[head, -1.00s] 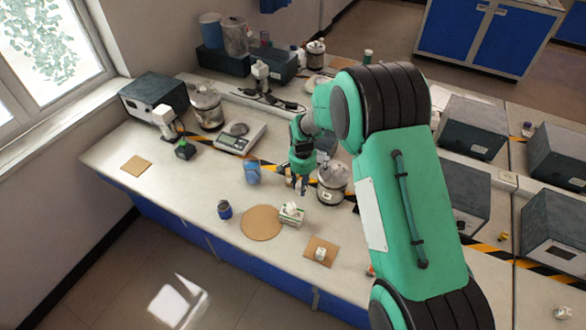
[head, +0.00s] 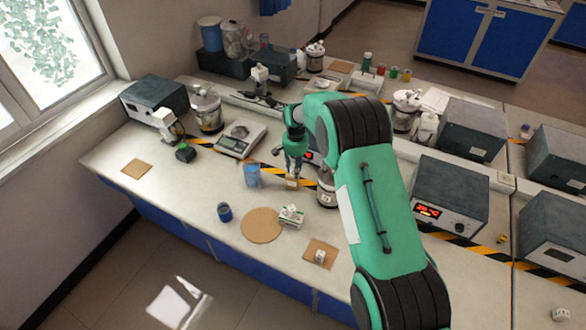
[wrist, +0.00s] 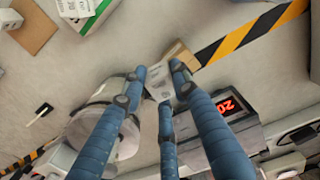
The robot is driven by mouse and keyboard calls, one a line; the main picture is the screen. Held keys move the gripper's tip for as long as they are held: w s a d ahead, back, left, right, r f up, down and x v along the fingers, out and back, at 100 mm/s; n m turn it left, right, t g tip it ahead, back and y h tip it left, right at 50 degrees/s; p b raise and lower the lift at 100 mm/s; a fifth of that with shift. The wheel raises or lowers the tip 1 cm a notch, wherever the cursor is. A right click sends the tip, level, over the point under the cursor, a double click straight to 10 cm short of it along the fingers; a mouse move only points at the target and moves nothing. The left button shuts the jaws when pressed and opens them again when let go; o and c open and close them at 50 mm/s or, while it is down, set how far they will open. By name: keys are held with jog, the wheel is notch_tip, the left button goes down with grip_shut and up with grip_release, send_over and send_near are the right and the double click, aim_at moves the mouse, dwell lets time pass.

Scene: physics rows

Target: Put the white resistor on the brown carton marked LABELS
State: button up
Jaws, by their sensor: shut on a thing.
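My gripper (head: 294,173) is low over the bench in the head view, beside the black-and-yellow tape. In the wrist view its blue fingers (wrist: 160,80) are shut on a small pale thing (wrist: 158,88), which appears to be the white resistor; the fingers partly cover it. A small brown carton (wrist: 178,53) lies right by the fingertips in the wrist view. It also shows just under the gripper in the head view (head: 292,184). I cannot read its marking, nor tell whether the pale thing touches it.
A silver jar (head: 326,190) stands close right of the gripper, and a blue cup (head: 251,175) to its left. A white-and-green box (head: 291,216), a round cork mat (head: 261,226) and a white cube (head: 320,256) on a brown square are nearer the front edge.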

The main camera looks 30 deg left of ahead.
aim_at(293, 168)
jog(key=shift+w+a+f, duration=0.1)
jog(key=shift+w+a, duration=0.5)
jog(key=shift+w, duration=0.2)
jog(key=shift+w+a+f, duration=0.1)
jog(key=shift+w+a, duration=0.5)
jog(key=shift+w, duration=0.15)
jog(key=shift+f+p, duration=0.45)
jog(key=shift+f, duration=1.25)
jog(key=shift+f, duration=0.2)
jog(key=o, duration=1.1)
jog(key=shift+o, duration=0.2)
jog(key=shift+r, duration=0.2)
notch_tip(293, 168, up, 12)
jog(key=b, duration=0.1)
